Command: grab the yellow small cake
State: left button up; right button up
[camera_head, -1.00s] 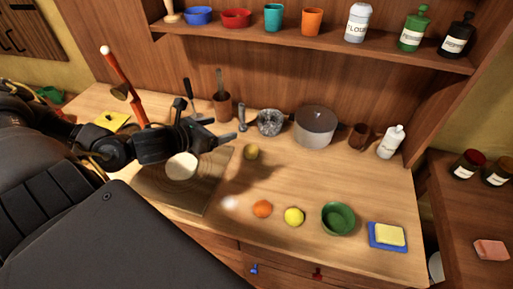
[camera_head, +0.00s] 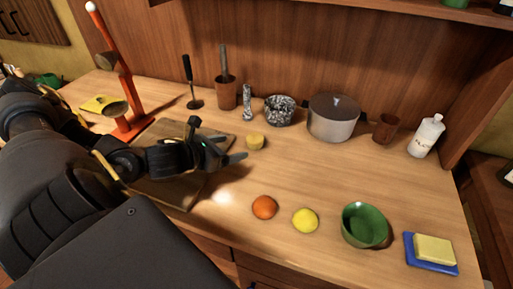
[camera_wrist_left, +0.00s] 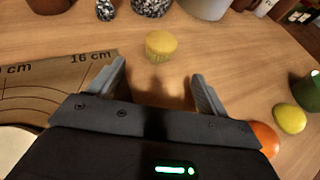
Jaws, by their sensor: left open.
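The small yellow cake (camera_head: 255,142) stands upright on the wooden counter, just right of the cutting board's far right corner. In the left wrist view the cake (camera_wrist_left: 160,45) has a domed top and a ridged side, and sits beyond the fingertips, roughly centred between them. My left gripper (camera_head: 222,148) is open and empty, low over the board's right edge, a short way from the cake. Its two fingers show spread apart in the left wrist view (camera_wrist_left: 157,72). My right gripper is not in view.
A cutting board (camera_head: 215,128) lies under my left arm. An orange (camera_head: 264,207), a lemon (camera_head: 305,220), a green bowl (camera_head: 363,225) and butter on a blue dish (camera_head: 430,266) line the front. A speckled bowl (camera_head: 279,112) and a lidded pot (camera_head: 333,118) stand behind the cake.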

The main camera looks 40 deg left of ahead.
aim_at(249, 140)
pick_arm(q)
jog(key=shift+w+r, duration=0.2)
jog(key=shift+w+d+f+b, duration=0.1)
jog(key=shift+w+f+b, duration=0.05)
jog(key=shift+w+b, duration=0.15)
jog(key=shift+b+x, duration=0.7)
jog(key=shift+x, duration=0.35)
jog(key=shift+w+f+p, duration=0.15)
jog(key=shift+w+p, duration=0.55)
jog(key=shift+w, duration=0.2)
jog(key=shift+w+f, duration=0.2)
jog(key=shift+w, duration=0.15)
jog(key=shift+w+d, duration=0.1)
jog(key=shift+w+p, duration=0.3)
jog(key=shift+p, duration=0.1)
jog(key=p+x, duration=0.2)
jog(key=x, duration=0.2)
jog(key=shift+w+r, duration=0.1)
jog(key=shift+w+f, duration=0.2)
jog(key=shift+f, duration=0.05)
jog(key=c, duration=1.1)
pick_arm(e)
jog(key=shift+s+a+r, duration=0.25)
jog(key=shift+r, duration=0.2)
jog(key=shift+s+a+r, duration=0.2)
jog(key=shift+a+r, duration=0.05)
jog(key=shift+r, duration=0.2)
